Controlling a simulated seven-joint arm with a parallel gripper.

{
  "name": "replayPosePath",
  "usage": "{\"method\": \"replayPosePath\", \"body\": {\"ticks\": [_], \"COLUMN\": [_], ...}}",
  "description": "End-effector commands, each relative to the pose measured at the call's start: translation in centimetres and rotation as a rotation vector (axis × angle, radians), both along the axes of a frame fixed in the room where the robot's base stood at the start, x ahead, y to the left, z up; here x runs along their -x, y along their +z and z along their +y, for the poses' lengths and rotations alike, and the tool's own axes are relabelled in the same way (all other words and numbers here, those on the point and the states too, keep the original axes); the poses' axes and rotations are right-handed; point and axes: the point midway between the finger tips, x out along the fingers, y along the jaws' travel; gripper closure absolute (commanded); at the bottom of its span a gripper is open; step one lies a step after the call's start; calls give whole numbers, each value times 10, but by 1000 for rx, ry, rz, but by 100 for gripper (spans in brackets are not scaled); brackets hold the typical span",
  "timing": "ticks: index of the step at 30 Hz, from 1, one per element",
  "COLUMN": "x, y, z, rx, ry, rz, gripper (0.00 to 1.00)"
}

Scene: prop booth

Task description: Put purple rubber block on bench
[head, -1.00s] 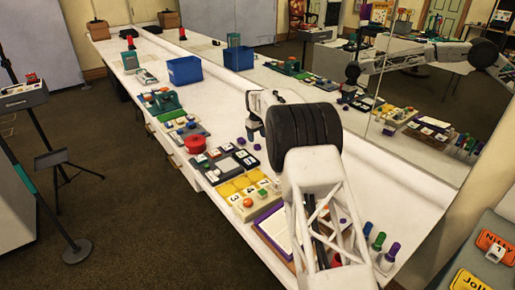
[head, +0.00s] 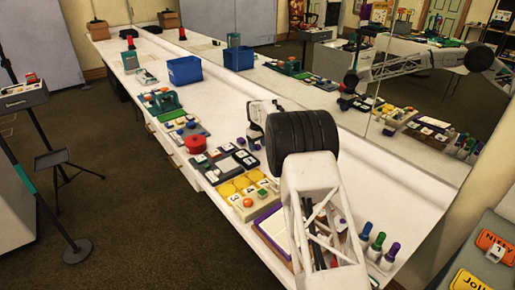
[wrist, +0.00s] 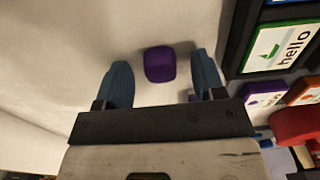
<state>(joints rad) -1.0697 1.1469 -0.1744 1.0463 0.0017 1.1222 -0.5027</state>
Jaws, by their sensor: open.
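The purple block (wrist: 160,64) lies on the white bench top (wrist: 75,45) in the wrist view. My gripper (wrist: 162,75) is open, with one blue-grey finger on each side of the block. Gaps show between the block and both fingers, so neither appears to touch it. In the head view, a small purple piece (head: 241,141) shows just left of my gripper (head: 253,142). The fingertips are hard to make out there.
A black-framed board with picture tiles (wrist: 285,45) and a red round object (wrist: 298,126) are right of the gripper in the wrist view. A blue bin (head: 184,70) stands farther along the bench. A mirror wall (head: 320,85) runs behind it.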

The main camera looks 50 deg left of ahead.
Motion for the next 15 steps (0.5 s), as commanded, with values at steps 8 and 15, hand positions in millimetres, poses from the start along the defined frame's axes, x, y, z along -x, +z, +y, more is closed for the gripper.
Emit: {"method": "replayPosePath", "body": {"ticks": [8,15], "x": [0,0], "y": [-1,-1], "z": [0,0], "rx": [1,1], "ry": [0,0], "rz": [0,1], "gripper": [37,37]}}
